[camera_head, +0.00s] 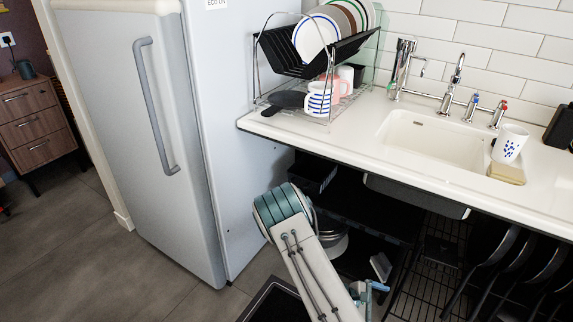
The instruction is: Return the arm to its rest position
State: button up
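My arm shows in the head view at the bottom centre, as a pale link with dark cables and a teal-ringed joint at its upper end. It is in front of the open space under the counter, below the counter's front edge. The link runs from the joint down and to the right, out of the bottom of the picture. My gripper is not in view, so whether it is open or holds anything does not show.
A white counter (352,146) with a sink (425,137) and taps runs along the right. A dish rack (262,62) with plates and mugs stands on it. A tall fridge (105,100) stands left. Pans (517,250) sit under the counter. Grey floor (70,250) is clear at left.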

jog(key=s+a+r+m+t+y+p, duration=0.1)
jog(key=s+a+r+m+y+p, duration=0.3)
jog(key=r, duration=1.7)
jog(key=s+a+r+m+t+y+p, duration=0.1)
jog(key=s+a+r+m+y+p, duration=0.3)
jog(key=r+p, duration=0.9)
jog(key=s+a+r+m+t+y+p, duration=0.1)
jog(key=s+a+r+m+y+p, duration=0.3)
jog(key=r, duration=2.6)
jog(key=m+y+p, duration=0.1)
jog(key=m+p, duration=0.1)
jog(key=p, duration=0.2)
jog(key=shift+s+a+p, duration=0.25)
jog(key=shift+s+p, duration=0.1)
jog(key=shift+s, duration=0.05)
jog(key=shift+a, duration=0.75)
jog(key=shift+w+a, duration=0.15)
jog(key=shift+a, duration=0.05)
